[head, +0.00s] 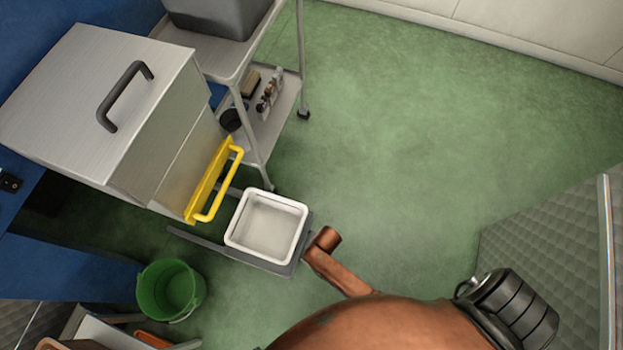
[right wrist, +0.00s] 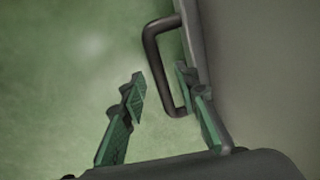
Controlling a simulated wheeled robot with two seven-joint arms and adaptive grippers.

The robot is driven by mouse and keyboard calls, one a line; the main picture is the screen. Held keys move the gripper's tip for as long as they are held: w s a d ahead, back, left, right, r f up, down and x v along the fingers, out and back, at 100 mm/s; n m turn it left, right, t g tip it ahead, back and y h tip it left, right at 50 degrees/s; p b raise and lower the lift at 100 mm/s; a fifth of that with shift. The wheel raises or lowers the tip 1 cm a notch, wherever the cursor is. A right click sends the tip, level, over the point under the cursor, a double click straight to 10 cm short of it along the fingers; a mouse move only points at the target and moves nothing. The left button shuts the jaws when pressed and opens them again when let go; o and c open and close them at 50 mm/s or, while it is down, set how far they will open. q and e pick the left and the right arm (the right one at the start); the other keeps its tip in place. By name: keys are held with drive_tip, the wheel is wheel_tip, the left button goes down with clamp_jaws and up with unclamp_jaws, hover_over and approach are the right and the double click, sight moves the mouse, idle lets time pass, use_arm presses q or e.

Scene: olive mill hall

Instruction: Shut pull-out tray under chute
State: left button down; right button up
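The pull-out tray (head: 276,266) stands out from under the steel housing (head: 105,85) in the head view, on dark grey rails. A white square tub (head: 266,226) sits in it and looks empty. The right wrist view shows a dark U-shaped handle (right wrist: 157,68) on the edge of a grey panel (right wrist: 250,70); I cannot tell for certain that it is the tray's front. My right gripper (right wrist: 163,84) is open there, one green-padded finger on each side of the handle bar. The left finger is apart from the bar. I cannot make out either gripper in the head view.
A yellow bar handle (head: 222,182) juts from the housing above the tray. A green bucket (head: 171,290) stands left of the tray. A shelf trolley (head: 268,118) stands behind. Green floor (head: 400,130) is clear to the right, up to a quilted grey panel (head: 555,245).

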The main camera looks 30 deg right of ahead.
drive_tip(key=shift+c, duration=0.4)
clamp_jaws()
idle(0.4)
